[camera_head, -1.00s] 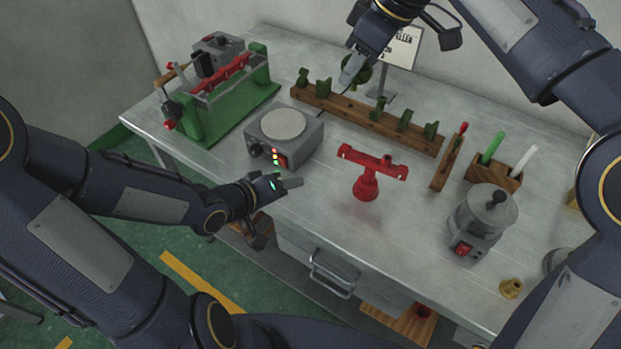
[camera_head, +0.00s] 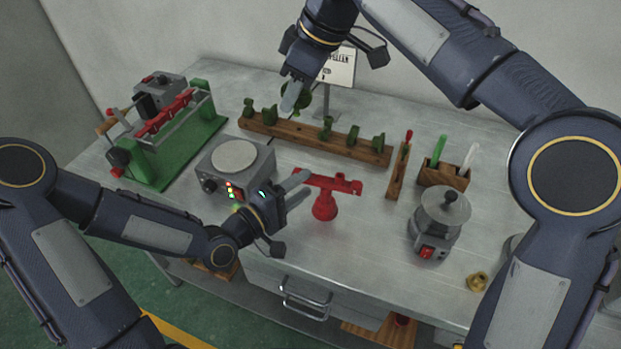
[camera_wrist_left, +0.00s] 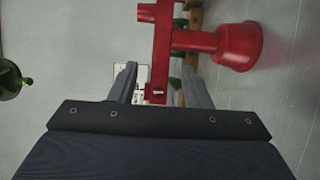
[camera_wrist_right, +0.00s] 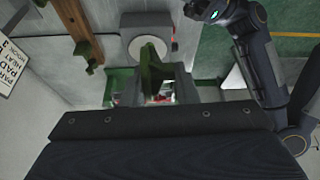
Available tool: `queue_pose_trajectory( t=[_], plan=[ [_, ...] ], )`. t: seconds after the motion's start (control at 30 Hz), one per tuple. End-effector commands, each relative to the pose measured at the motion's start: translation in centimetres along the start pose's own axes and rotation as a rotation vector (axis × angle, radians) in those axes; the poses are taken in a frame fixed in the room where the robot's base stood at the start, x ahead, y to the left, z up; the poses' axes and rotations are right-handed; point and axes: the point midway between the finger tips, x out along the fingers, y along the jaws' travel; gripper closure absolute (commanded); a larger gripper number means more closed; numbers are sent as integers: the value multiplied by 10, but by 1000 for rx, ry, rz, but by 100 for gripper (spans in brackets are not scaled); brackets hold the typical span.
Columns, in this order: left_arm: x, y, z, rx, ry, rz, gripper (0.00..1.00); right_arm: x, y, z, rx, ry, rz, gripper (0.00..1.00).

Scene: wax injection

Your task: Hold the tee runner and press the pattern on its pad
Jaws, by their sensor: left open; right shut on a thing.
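The red tee runner (camera_head: 324,207) stands upright on the table, its crossbar on top of a round foot. In the left wrist view its bar (camera_wrist_left: 161,45) has one end between my left fingers. My left gripper (camera_head: 302,184) is open around that end, with gaps on both sides. My right gripper (camera_head: 294,98) is shut on a green pattern (camera_head: 305,99) and holds it above the back of the table. The green pattern (camera_wrist_right: 150,65) also shows between the fingers in the right wrist view. Its gripped part is mostly hidden.
A wooden rail (camera_head: 290,137) with several green patterns lies behind the runner. A grey hotplate unit (camera_head: 236,172) with a round top stands left, a green clamp fixture (camera_head: 160,150) beyond it. A grey pot (camera_head: 440,215) and wooden pen holder (camera_head: 443,177) stand right.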

Motion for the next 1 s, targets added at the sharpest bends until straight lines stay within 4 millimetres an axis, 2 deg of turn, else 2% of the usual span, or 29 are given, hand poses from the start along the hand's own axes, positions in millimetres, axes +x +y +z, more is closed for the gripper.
queue_pose_trajectory(
  t=[0.1, 0.23, 0.63, 0.9, 0.97, 1.0],
  plan=[
    [19, 0, 1, -1, -2, 1, 56, 0, 0, 0, 0, 0, 0, 95],
    [31, 0, 0, 0, -1, -1, 56, 0, 0, 0, 0, 0, 0, 95],
    [38, 0, 0, 0, 1, -2, 56, 0, 0, 0, 0, 0, 0, 95],
    [37, 0, 0, 0, 1, -2, 92, 0, 0, 0, 0, 0, 0, 95],
    [37, 0, 0, 0, 1, -2, 100, 0, 0, 0, 0, 0, 0, 95],
    [37, 0, 0, 0, 1, -2, 100, 0, 0, 0, 0, 0, 0, 95]
  ],
)
